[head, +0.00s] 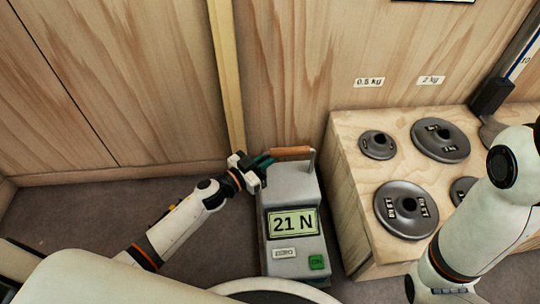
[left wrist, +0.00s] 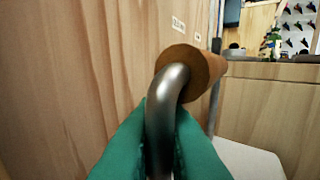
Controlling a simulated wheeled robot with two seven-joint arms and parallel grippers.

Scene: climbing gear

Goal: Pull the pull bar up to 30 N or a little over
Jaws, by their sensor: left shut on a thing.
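The pull bar (head: 291,152) has a brown wooden grip and bent metal ends, and it stands on top of a grey force gauge box (head: 280,184). The box's display (head: 293,222) reads 21 N. Below it are a white ZERO button (head: 284,253) and a green ON button (head: 317,262). My left gripper (head: 264,163) is at the bar's left end. In the left wrist view its green fingers (left wrist: 160,145) are shut on the bent metal part of the bar (left wrist: 163,105), beside the wooden grip (left wrist: 192,67). My right gripper is not visible; only my right arm shows.
A wooden box (head: 354,128) to the right holds several grey weight plates (head: 406,207), with labels 0.5 kg and 2 kg on the wall behind. A plywood wall (head: 290,60) with a vertical batten (head: 226,80) stands behind the gauge. Grey floor is clear at the left.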

